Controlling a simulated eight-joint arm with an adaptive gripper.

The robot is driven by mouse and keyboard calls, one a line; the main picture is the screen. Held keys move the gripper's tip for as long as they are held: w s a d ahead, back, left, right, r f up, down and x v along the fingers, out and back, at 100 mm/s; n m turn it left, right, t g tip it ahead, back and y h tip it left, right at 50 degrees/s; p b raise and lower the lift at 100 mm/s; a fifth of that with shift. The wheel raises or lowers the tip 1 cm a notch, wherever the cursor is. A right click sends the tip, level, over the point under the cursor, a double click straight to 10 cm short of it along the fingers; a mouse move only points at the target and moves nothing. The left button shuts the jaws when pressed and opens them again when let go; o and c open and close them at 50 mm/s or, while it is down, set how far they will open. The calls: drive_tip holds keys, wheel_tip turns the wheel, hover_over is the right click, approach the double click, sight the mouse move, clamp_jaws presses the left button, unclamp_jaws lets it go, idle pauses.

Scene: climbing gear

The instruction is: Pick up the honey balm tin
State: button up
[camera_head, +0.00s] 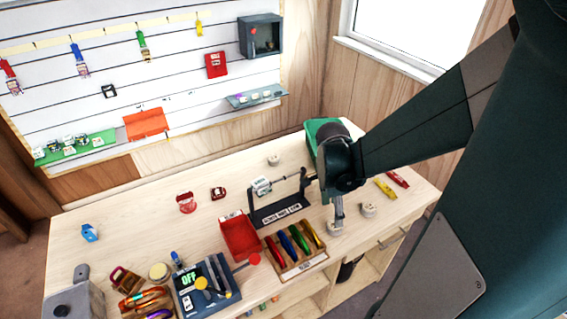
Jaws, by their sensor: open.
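Several small, pale round objects lie on the wooden bench, and no label is readable, so I cannot tell which is the honey balm tin. One pale round object (335,230) is directly below my gripper (338,217). A second (368,210) lies just to its right, and a third (273,160) is at the back of the bench. A yellowish round piece (159,271) lies at the front left. My gripper points down and is open. Its fingertips overlap the near object in the picture, and I cannot tell whether they touch it.
Left of my gripper are a dark stand (279,213), a red tray (239,238) and a wooden rack (302,268) of coloured pieces. A green bin (322,128) stands behind my arm. Yellow (385,189) and red (398,179) pieces lie to the right. The left-middle bench is fairly clear.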

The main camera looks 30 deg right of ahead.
sight(333, 225)
drive_tip(key=shift+s+d+f, duration=0.1)
drive_tip(key=shift+d+f, duration=0.05)
drive_tip(key=shift+f, duration=0.15)
drive_tip(key=shift+d+f, duration=0.2)
drive_tip(key=shift+f, duration=0.9)
drive_tip(key=shift+f, duration=0.15)
drive_tip(key=shift+s+d+f+b, duration=0.1)
drive_tip(key=shift+f+b, duration=0.15)
drive_tip(key=shift+f, duration=1)
drive_tip(key=shift+s+d+f+b, duration=0.1)
drive_tip(key=shift+f+b, duration=0.1)
drive_tip(key=shift+f, duration=1)
drive_tip(key=shift+c, duration=0.5)
drive_tip(key=c, duration=1)
drive_tip(key=shift+r, duration=0.15)
drive_tip(key=shift+r+p, duration=0.6)
drive_tip(key=shift+r, duration=4.25)
